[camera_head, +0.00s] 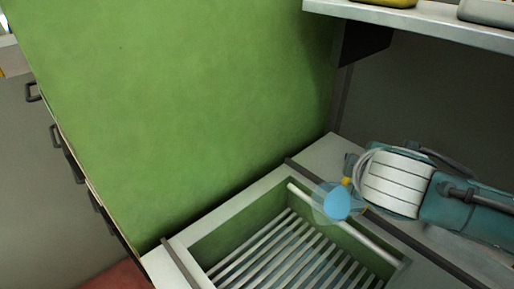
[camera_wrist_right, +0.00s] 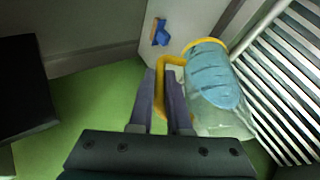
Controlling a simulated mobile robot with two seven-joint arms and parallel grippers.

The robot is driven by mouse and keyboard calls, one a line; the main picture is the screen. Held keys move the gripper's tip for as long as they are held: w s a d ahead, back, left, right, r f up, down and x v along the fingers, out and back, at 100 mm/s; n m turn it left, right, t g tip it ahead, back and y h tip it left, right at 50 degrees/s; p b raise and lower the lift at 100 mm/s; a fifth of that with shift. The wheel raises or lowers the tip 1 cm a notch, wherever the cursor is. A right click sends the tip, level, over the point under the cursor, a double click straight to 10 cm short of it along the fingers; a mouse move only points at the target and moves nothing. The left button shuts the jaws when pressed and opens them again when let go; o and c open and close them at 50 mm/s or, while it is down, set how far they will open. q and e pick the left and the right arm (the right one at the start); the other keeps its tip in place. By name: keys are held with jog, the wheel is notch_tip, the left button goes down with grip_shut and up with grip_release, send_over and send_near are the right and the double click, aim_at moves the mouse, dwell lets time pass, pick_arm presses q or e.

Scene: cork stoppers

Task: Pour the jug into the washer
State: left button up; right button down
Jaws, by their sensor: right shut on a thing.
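The washer (camera_head: 171,262) is an open-topped pale box with a green inside and a slatted rack; it is at the bottom of the head view. The clear jug (camera_head: 323,206), with blue contents, is above its far right edge. In the right wrist view the jug (camera_wrist_right: 215,85) has a yellow rim and a yellow handle. My right gripper (camera_head: 350,183) is shut on that handle; its dark fingers show in the wrist view (camera_wrist_right: 166,80). I cannot tell exactly how far the jug is tilted. My left gripper is not in view.
A large green panel (camera_head: 180,90) stands behind the washer. A shelf (camera_head: 420,22) with containers juts out at the upper right. Slats (camera_wrist_right: 285,75) lie close beside the jug in the wrist view. A small blue part (camera_wrist_right: 160,33) is on a pale surface there.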

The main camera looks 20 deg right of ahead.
aim_at(346, 184)
jog(key=shift+a+r, duration=0.1)
jog(key=shift+r, duration=0.05)
jog(key=shift+b, duration=0.4)
jog(key=shift+s+a+n+t+h+b, duration=0.3)
jog(key=shift+a+t+h+b, duration=0.4)
jog(key=shift+b, duration=0.55)
jog(key=shift+s+a+t+h+b, duration=0.15)
jog(key=shift+a+t+h+b, duration=0.2)
jog(key=shift+h+b, duration=0.55)
jog(key=shift+s+a+f+b, duration=0.15)
jog(key=shift+a+f+b, duration=0.05)
jog(key=shift+a+b, duration=0.25)
jog(key=shift+s+a+f+n+t+h+b, duration=0.1)
jog(key=shift+s+a+n+t+h+b, duration=0.15)
jog(key=shift+a+b, duration=0.25)
jog(key=shift+s+a+f+n+t+h+b, duration=0.15)
jog(key=shift+s+a+h+b, duration=0.1)
jog(key=shift+a+b, duration=0.2)
jog(key=shift+s+a+r+t+h+b, duration=0.15)
jog(key=shift+a+r+t+h+b, duration=0.25)
jog(key=shift+a+b, duration=0.2)
